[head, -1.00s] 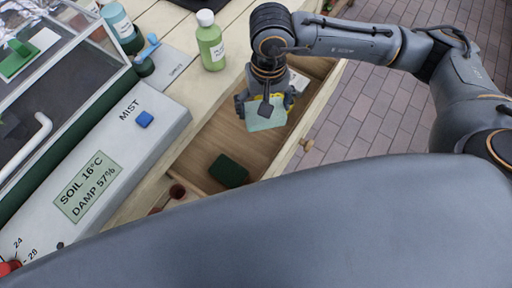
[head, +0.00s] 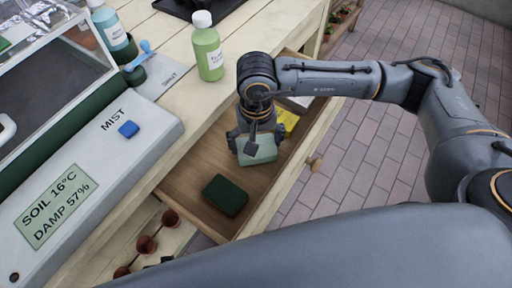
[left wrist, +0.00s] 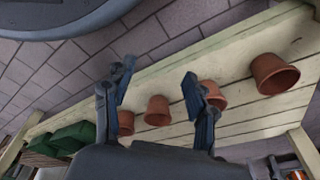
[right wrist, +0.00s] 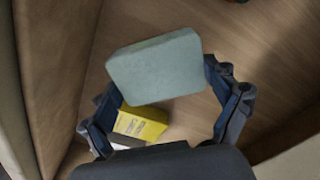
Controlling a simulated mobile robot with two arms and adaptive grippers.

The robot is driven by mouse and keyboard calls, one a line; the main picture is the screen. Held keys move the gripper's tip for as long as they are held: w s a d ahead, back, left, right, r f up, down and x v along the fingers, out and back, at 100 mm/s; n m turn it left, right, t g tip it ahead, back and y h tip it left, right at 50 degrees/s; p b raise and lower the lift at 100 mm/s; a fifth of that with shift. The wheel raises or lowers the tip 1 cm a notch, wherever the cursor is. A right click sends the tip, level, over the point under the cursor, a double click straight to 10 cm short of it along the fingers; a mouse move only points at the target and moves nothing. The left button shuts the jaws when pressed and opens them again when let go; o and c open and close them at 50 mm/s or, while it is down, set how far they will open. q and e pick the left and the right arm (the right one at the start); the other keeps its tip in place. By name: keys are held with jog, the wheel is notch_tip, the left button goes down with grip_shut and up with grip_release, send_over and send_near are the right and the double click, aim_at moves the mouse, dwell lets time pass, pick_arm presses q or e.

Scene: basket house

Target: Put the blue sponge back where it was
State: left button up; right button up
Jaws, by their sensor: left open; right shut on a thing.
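My right gripper (head: 252,138) is shut on a pale blue-green sponge (head: 258,150), inside the outline of the open wooden drawer (head: 180,188). In the right wrist view the sponge (right wrist: 158,68) sits between the two fingertips (right wrist: 160,82), over the drawer's wooden floor. I cannot tell whether it touches the floor. A dark green block (head: 225,195) lies in the drawer, nearer me than the sponge. My left gripper (left wrist: 155,90) is open and empty in the left wrist view, by a pale plank shelf with terracotta pots; the head view does not show it.
A yellow box (right wrist: 142,122) lies in the drawer close to the sponge. A green bottle (head: 207,50) stands on the bench top. A grey control panel (head: 90,190) with a blue button is at left. Terracotta pots (left wrist: 274,74) line the shelf. The drawer floor between sponge and green block is clear.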

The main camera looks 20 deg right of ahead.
pick_arm(q)
jog(key=shift+w+r, duration=0.3)
pick_arm(e)
jog(key=shift+f, duration=1.4)
pick_arm(q)
jog(key=shift+s, duration=0.1)
pick_arm(e)
jog(key=shift+f, duration=0.15)
jog(key=o, duration=0.9)
jog(key=shift+r, duration=0.2)
notch_tip(320, 180, up, 11)
jog(key=shift+f, duration=0.1)
jog(key=shift+r, duration=0.55)
pick_arm(q)
jog(key=shift+s+a+f, duration=0.1)
jog(key=shift+s+f, duration=0.65)
jog(key=shift+f, duration=0.2)
